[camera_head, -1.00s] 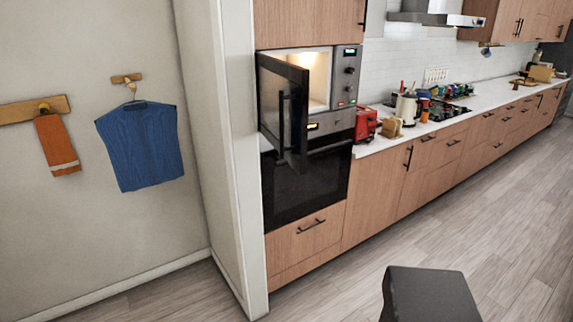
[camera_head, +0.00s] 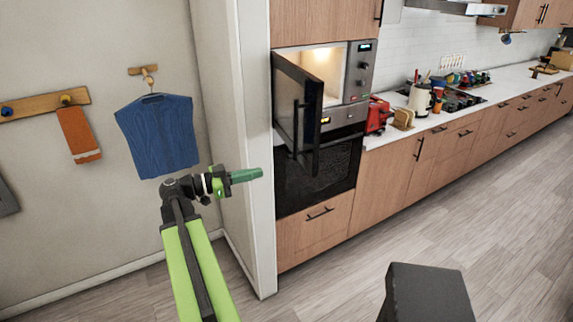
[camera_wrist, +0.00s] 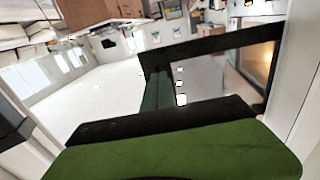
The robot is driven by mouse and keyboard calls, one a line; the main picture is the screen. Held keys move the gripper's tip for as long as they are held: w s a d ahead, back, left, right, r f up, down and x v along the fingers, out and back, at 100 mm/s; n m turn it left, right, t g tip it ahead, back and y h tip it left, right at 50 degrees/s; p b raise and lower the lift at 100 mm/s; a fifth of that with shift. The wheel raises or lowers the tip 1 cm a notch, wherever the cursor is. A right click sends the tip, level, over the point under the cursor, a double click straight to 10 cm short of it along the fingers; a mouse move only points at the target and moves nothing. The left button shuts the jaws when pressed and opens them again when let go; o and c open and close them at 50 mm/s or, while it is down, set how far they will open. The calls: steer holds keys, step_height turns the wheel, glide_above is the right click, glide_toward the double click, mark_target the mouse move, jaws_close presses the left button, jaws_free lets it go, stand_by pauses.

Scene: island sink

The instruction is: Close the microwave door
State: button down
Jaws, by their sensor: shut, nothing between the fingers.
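The microwave (camera_head: 360,70) is built into a tall wooden cabinet, its lit inside showing. Its dark door (camera_head: 296,95) stands open, hinged at the left and swung out toward the room, with a black vertical handle (camera_head: 296,127). My gripper (camera_head: 258,174) is shut and empty. In the head view it appears left of and below the door, in front of the white wall end, pointing right. In the wrist view my green gripper (camera_wrist: 158,90) shows in front of a dark frame, likely the door, with the warm-lit inside (camera_wrist: 262,60) at the right. I cannot tell whether they touch.
A dark oven (camera_head: 310,180) sits below the microwave. The white wall end (camera_head: 255,200) stands just left of the cabinet. A red appliance (camera_head: 378,115) is on the counter at the right. The wooden floor (camera_head: 490,220) before the cabinets is largely clear.

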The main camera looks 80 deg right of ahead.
mark_target(304, 163)
steer(key=x, duration=1.3)
steer(key=shift+s+d, duration=0.15)
steer(key=shift+s, duration=0.15)
